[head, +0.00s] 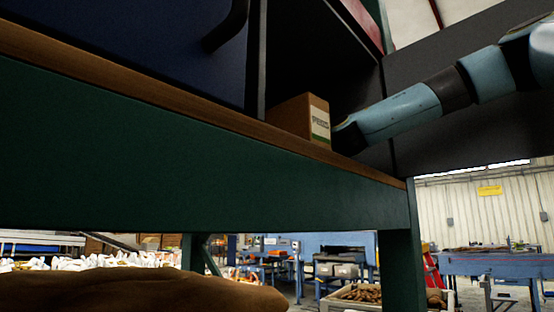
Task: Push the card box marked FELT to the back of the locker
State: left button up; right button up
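The brown card box (288,115) stands upright on the wooden top at the mouth of the dark locker (320,55). A white label with a green band is on its right face; the print is too small to read. My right arm comes in from the right, and its dark gripper (346,138) is close beside the labelled face, low down. I cannot tell whether it touches the box, and its fingers are not clear. The back of the locker is in deep shadow. My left gripper is out of view.
A dark blue panel (120,45) with a black handle (228,25) stands left of the locker opening. The wooden edge (130,98) runs above a green bench frame (180,160). A dark grey panel (440,125) lies behind my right arm. A brown sack (140,290) is low in front.

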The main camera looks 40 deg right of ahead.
jog(key=c, duration=0.9)
jog(key=o, duration=1.4)
jog(key=shift+w, duration=0.1)
notch_tip(320, 180, up, 10)
